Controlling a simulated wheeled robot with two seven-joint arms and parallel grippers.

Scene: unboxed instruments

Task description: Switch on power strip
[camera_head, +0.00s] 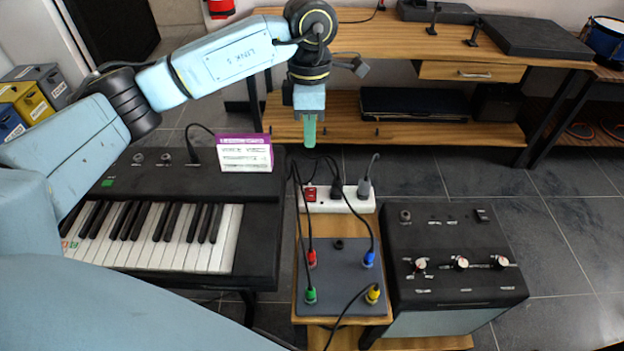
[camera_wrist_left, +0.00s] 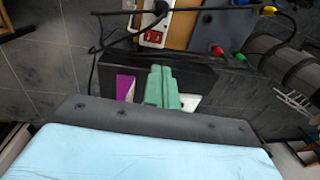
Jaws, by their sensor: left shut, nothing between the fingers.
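A white power strip (camera_head: 338,199) lies at the back end of a wooden stand in the head view, with a red switch (camera_head: 311,194) at its left end and dark plugs in its sockets. In the left wrist view the power strip (camera_wrist_left: 155,30) shows near the top, with the red switch (camera_wrist_left: 153,37) on it. My left gripper (camera_head: 309,142) has green fingers, is shut and empty, and hangs above and behind the strip, apart from it. Its fingers also show in the left wrist view (camera_wrist_left: 161,72). My right gripper is not in view.
A black keyboard (camera_head: 262,240) with a purple-white box (camera_head: 245,153) stands left. A grey pedal board (camera_head: 340,285) with coloured plugs lies in front of the strip, and a black amplifier (camera_head: 455,285) stands right. Cables arch over the strip. A wooden desk (camera_head: 400,42) is behind.

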